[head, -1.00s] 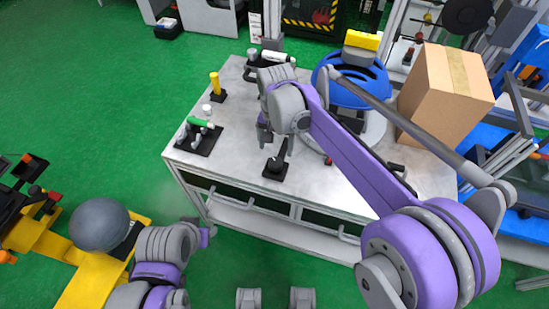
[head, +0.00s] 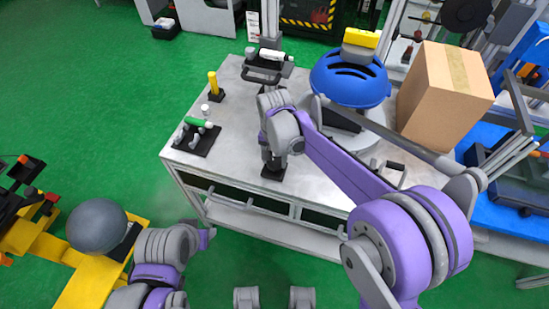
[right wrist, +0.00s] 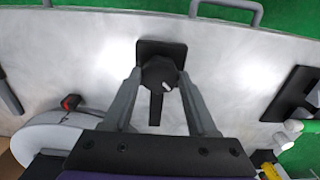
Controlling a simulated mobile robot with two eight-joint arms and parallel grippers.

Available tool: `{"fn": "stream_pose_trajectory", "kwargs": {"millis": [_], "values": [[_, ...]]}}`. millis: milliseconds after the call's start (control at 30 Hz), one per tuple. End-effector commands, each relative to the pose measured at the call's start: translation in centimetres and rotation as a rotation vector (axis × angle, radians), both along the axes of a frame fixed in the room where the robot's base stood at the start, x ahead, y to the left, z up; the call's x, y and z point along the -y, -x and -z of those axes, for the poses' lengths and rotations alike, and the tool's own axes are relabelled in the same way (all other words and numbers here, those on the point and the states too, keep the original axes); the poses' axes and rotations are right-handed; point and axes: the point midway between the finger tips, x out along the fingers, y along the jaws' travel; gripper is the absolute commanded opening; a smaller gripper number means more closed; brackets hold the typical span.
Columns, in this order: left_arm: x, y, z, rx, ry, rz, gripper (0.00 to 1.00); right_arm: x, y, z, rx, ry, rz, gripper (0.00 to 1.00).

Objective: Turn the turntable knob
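The turntable knob is a dark round knob with a bar handle on a square black base; it shows in the right wrist view (right wrist: 158,72), and its base shows in the head view (head: 273,173) at the table's front edge. My right gripper (head: 271,158) is over it, pointing down. In the right wrist view my right gripper's fingers (right wrist: 160,75) are apart, one on each side of the knob; I cannot tell whether they touch it. The pale round turntable (head: 358,140) carries a blue slotted dome (head: 350,88). My left gripper (head: 207,238) is low, off the table's front; its fingers are unclear.
A cardboard box (head: 440,98) stands at the table's right. A black plate with a green-handled clamp (head: 197,135), a yellow-topped post (head: 214,84) and another clamp (head: 270,62) are on the left and back. Bare tabletop (head: 235,125) lies between.

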Motion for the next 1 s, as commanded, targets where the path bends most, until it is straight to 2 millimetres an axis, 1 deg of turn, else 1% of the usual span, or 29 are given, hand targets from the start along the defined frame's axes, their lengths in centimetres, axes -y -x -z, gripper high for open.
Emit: {"fn": "stream_pose_trajectory", "kwargs": {"millis": [33,167,200,267,300,467,667,1000], "values": [[0.00,0.00,0.00,0.000,0.000,0.000,0.50,0.00,0.00,-0.01,0.000,0.000,0.000,0.47],[0.00,0.00,0.00,0.000,0.000,0.000,0.50,0.00,0.00,-0.01,0.000,0.000,0.000,0.23],[0.00,0.00,0.00,0.000,0.000,0.000,0.50,0.00,0.00,-0.01,0.000,0.000,0.000,0.16],[0.00,0.00,0.00,0.000,0.000,0.000,0.50,0.00,0.01,-0.02,0.000,0.000,0.000,0.05],[0.00,0.00,0.00,0.000,0.000,0.000,0.50,0.00,0.01,-0.02,0.000,0.000,0.000,0.03],[0.00,0.00,0.01,0.000,0.000,0.000,0.50,0.00,0.01,-0.02,0.000,0.000,-0.011,0.03],[0.00,0.01,0.07,0.000,0.000,0.000,0.50,0.00,0.01,-0.01,0.000,0.000,-0.079,0.03],[0.00,0.03,0.27,-0.001,0.000,0.000,0.50,-0.01,0.02,0.01,0.000,0.000,-0.338,0.03]]}}
